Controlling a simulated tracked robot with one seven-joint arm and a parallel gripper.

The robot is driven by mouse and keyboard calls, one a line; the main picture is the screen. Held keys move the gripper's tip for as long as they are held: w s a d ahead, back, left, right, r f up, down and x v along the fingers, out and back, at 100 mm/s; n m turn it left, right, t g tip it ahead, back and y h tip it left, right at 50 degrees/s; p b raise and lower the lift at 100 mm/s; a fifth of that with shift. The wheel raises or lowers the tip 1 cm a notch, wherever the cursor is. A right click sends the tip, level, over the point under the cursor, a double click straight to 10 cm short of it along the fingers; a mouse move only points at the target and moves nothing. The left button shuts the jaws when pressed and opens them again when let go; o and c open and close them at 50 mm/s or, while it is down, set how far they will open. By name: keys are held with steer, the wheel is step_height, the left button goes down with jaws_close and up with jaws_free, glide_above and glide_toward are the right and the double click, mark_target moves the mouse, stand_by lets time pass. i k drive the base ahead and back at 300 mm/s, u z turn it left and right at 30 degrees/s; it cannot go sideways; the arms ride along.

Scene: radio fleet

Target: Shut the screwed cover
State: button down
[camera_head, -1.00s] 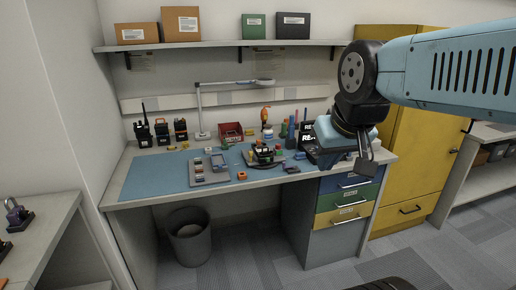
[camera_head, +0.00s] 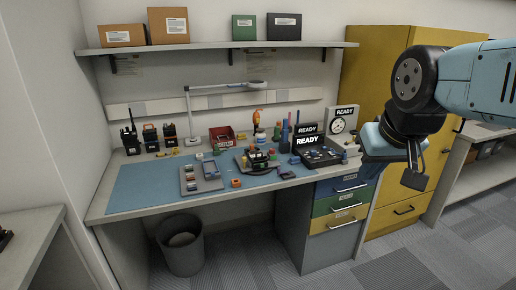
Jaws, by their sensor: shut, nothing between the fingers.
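The screwed cover is too small to make out for certain. A dark device with coloured parts (camera_head: 258,158) stands on a round dark base (camera_head: 243,163) on the blue mat (camera_head: 140,188); the cover may belong to it, but I cannot tell. My gripper (camera_head: 415,180) is shut and empty. It hangs to the right of the workbench, in front of the yellow cabinet, well apart from the things on the bench.
A grey parts tray (camera_head: 202,178) lies on the mat. Black radios (camera_head: 131,141) stand at the back left. A red bin (camera_head: 221,138), a lamp (camera_head: 189,118) and "READY" displays (camera_head: 307,145) stand behind. A waste bin (camera_head: 181,245) is on the floor.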

mark_target(259, 156)
steer(key=z, duration=0.05)
steer(key=i, duration=1)
steer(key=u, duration=0.05)
